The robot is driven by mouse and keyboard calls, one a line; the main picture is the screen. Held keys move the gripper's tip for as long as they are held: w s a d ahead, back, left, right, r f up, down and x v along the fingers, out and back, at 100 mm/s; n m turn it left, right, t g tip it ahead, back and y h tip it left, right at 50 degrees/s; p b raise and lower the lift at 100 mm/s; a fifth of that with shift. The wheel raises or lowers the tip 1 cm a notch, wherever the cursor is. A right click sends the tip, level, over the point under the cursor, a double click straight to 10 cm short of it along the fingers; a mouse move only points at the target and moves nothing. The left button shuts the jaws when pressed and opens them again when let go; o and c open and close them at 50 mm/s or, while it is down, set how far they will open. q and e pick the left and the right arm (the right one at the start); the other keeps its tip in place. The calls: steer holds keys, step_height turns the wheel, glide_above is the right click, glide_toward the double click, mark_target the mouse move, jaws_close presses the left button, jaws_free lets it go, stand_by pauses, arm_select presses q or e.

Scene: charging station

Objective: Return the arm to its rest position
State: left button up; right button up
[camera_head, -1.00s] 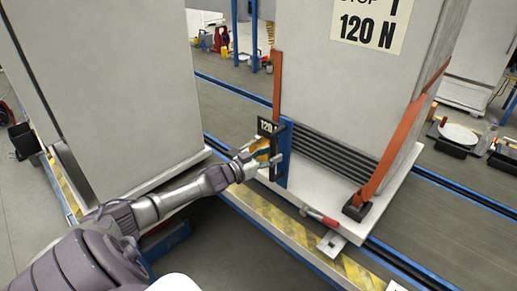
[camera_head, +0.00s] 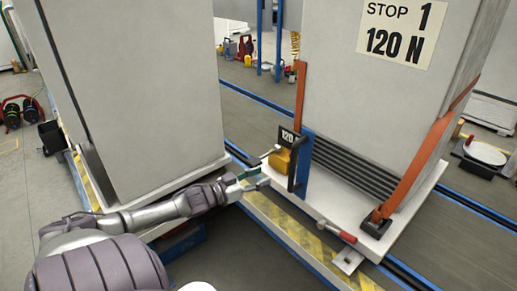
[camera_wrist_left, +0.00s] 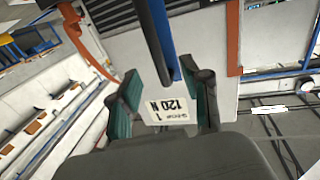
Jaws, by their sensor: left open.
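My left arm reaches in from the lower left in the head view. Its gripper (camera_head: 264,169) is open, with nothing seen held, just left of a yellow block (camera_head: 281,161) beside a blue post (camera_head: 303,160). A dark bar (camera_wrist_left: 153,40) and the blue post (camera_wrist_left: 190,65) lie beyond. My right gripper is not in view.
A tall grey cabinet (camera_head: 130,90) stands close behind my left arm. Another cabinet (camera_head: 375,110) with a "STOP 1 120 N" sign (camera_head: 396,30) and orange straps (camera_head: 425,160) stands right. A red-handled tool (camera_head: 337,231) lies on its base. Dark floor shows in front.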

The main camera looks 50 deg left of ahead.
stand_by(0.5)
arm_select(q)
steer(key=s+a+f+n+g+y+p, duration=0.1)
steer(key=s+f+g+y, duration=0.15)
steer(key=f, duration=0.65)
steer(key=s+a+f+n+g+y+p, duration=0.15)
steer(key=s+f, duration=0.25)
steer(key=f, duration=0.4)
steer(key=s+d+f+g+y, duration=0.1)
steer(key=s+d+f+g, duration=0.1)
steer(key=s+f, duration=0.45)
steer(key=s+d+f+g+y, duration=0.1)
steer(key=s+d+f+g, duration=0.2)
steer(key=f, duration=0.6)
steer(key=s+d+f+g+p, duration=0.1)
steer(key=s+d+f+g, duration=0.1)
steer(key=s+d+f, duration=0.2)
steer(key=s+d+f+m+g+h+p, duration=0.1)
steer(key=s+d+f+g, duration=0.2)
steer(key=s+d, duration=0.8)
steer(key=s+d+f+m+g+h+p, duration=0.1)
steer(key=s+d+f+g, duration=0.1)
steer(key=s+d+f, duration=0.5)
steer(key=s+d, duration=0.1)
steer(key=s, duration=0.4)
steer(key=shift+d+f+g, duration=0.15)
steer(key=shift+f+g, duration=0.1)
steer(key=shift+g, duration=0.05)
